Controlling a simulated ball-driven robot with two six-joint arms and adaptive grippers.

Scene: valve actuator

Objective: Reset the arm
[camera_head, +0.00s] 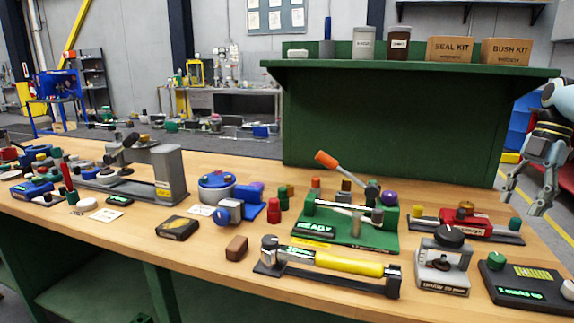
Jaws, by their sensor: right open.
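My right gripper (536,188) is at the right edge, above and behind the bench's right end. Its fingers hang down, apart and empty, well clear of the things on the bench. My left gripper is out of view. A green fixture (372,236) stands right of the bench's middle, with a lit "READY" panel (314,230) at its front left. A lever with an orange handle (327,160) rises from it, tilted up to the left. A purple ball (389,198) sits at its back right. I cannot tell which part is the actuator arm.
A yellow tube in a cradle (350,263) lies in front of the fixture. A grey gauge unit (443,264), a red device (464,217) and a black panel box (524,283) stand to its right. A green shelf (400,68) rises behind. Several devices crowd the bench's left part.

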